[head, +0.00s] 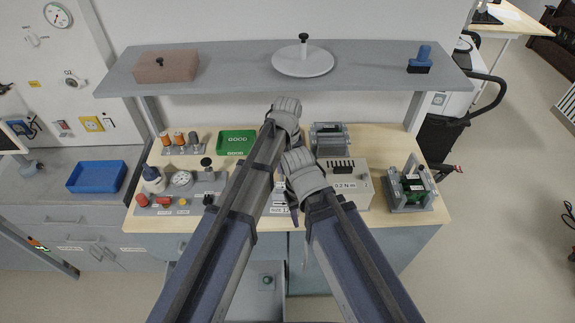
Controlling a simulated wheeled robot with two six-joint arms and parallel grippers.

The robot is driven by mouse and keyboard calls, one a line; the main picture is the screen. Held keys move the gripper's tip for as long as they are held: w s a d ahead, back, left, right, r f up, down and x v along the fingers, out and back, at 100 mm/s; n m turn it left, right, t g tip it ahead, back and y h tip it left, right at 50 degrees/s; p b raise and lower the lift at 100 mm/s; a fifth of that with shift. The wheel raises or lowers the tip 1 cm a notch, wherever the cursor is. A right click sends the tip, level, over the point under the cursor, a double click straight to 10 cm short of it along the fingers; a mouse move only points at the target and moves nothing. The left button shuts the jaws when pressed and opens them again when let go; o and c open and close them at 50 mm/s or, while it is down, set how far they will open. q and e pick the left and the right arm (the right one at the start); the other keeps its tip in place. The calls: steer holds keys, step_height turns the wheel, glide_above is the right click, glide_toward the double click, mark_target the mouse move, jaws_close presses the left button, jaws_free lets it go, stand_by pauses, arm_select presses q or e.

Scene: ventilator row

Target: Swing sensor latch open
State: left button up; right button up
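I cannot pick out the sensor latch for certain. A grey fixture with upright posts and a green board (414,185) stands at the right end of the wooden bench. A second grey fixture (329,139) stands behind the beige box. My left gripper (284,112) is over the middle back of the bench, just below the shelf edge and left of the second fixture. My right gripper (304,174) is over the bench middle, beside the left side of the beige box (348,182) marked 0.2 N·m.
A grey shelf (225,65) overhangs the bench, with a brown block (166,67), a white disc (303,62) and a blue-handled stamp (420,62). A green GOOD tray (237,142), bottles and gauges fill the left. An open drawer (268,305) lies below.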

arm_select(q)
step_height(320, 180, up, 7)
steer(key=p, duration=0.6)
steer(key=shift+r+p, duration=0.15)
steer(key=shift+p, duration=0.25)
steer(key=s+a+m, duration=0.1)
steer(key=s+a, duration=0.6)
steer(key=a, duration=0.3)
steer(key=s+a+m, duration=0.1)
steer(key=s+a, duration=0.5)
steer(key=a, duration=0.3)
steer(key=s+d+f+m+y+b, duration=0.1)
steer(key=s+d+f+m+b, duration=0.2)
steer(key=d, duration=0.8)
step_height(320, 180, down, 4)
steer(key=s+b, duration=0.2)
steer(key=b, duration=0.2)
steer(key=shift+s+f+m, duration=0.15)
steer(key=shift+s+m, duration=0.15)
steer(key=shift+s, duration=0.1)
